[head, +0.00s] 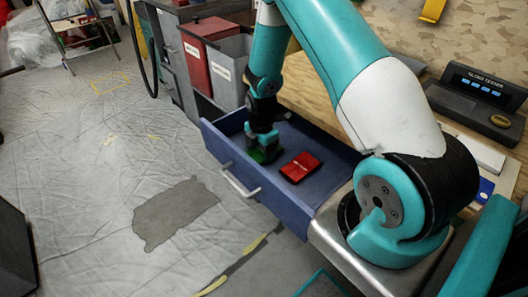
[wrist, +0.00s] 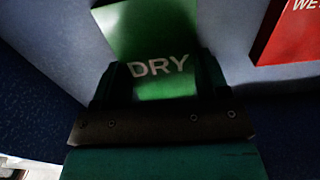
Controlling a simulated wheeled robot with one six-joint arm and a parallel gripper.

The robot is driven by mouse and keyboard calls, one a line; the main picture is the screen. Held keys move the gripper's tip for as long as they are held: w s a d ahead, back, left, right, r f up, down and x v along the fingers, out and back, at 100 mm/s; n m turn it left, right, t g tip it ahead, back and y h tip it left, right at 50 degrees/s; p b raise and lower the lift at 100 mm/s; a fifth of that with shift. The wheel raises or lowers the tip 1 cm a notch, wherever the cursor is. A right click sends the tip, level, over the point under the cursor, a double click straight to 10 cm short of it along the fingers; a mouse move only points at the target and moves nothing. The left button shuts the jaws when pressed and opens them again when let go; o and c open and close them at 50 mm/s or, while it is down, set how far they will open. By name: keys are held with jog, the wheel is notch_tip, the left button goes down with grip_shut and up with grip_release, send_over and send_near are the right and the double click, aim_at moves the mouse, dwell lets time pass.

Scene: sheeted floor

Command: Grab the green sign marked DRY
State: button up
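The green sign with white DRY lettering (wrist: 150,35) lies in the blue drawer, close in front of my gripper in the wrist view. In the head view only a green edge of it (head: 259,156) shows under my gripper (head: 262,150). My gripper points down into the drawer. Its two dark fingertips (wrist: 163,85) are apart, one on each side of the lower part of the sign. They hide parts of its side edges, so I cannot tell whether they press on it.
A red sign (head: 300,167) lies in the drawer to the right, and its corner also shows in the wrist view (wrist: 290,35). The open blue drawer (head: 225,150) has raised walls. Red (head: 208,62) and grey bins (head: 232,75) stand behind it.

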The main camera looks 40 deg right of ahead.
jog(key=shift+c, duration=1.4)
jog(key=shift+r, duration=0.15)
